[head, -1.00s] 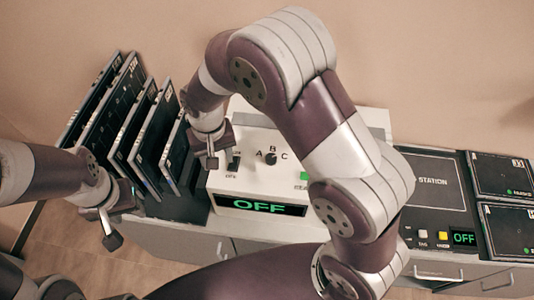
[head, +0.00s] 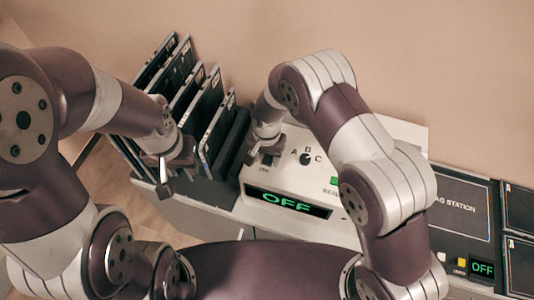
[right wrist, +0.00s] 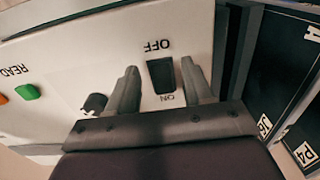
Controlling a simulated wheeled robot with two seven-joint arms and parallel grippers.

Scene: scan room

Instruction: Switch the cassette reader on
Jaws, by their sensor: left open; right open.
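The cassette reader (head: 345,208) is a white box with a dark display (head: 288,203) reading OFF in green. Its black rocker switch (right wrist: 161,76), marked OFF and ON, shows in the right wrist view; in the head view my right gripper mostly covers it. My right gripper (head: 262,157) is open and empty over the reader's left end. In the right wrist view its two fingers (right wrist: 160,85) stand on either side of the switch; contact is not clear. My left gripper (head: 163,180) is open and empty in front of the cassette rack.
A black knob (head: 305,159) marked A, B, C and a green button (head: 335,181) sit on the reader. Several dark cassettes (head: 188,90) stand in a rack at left. A dark station panel (head: 455,207), also showing OFF, lies at right.

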